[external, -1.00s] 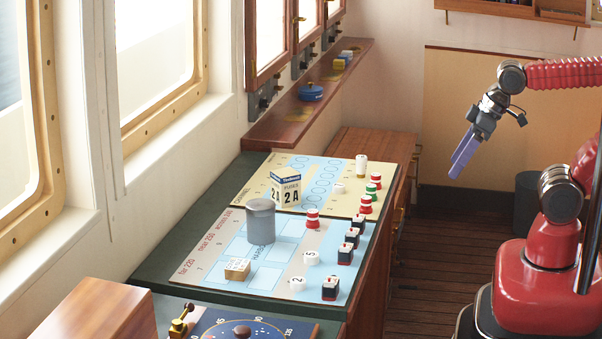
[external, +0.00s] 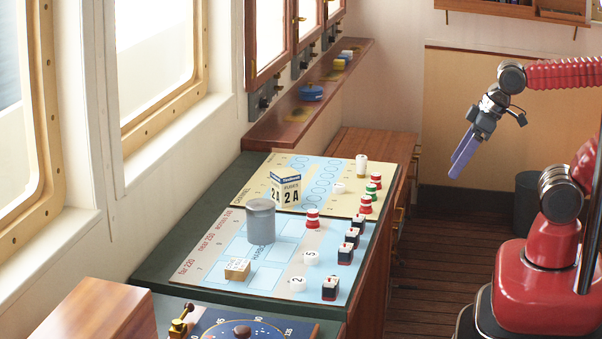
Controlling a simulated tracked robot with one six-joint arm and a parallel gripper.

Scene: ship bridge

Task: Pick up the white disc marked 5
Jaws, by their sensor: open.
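The white disc marked 5 (external: 311,257) lies on the light blue and grey chart board (external: 210,262) on the green-topped console. Its number shows as a dark figure on its top, turned on its side. A second white disc, marked 2 (external: 298,283), lies nearer the camera. My gripper (external: 459,163) hangs in the air to the right of the console, well apart from the disc, with its purple fingers pointing down and left. It is open and holds nothing visible.
Black-and-white blocks (external: 345,254) stand along the board's right edge beside the disc. A red-and-white piece (external: 313,218) stands behind it. A grey canister (external: 261,222), a fuse box (external: 286,187) and a small beige block (external: 237,268) stand to the left.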

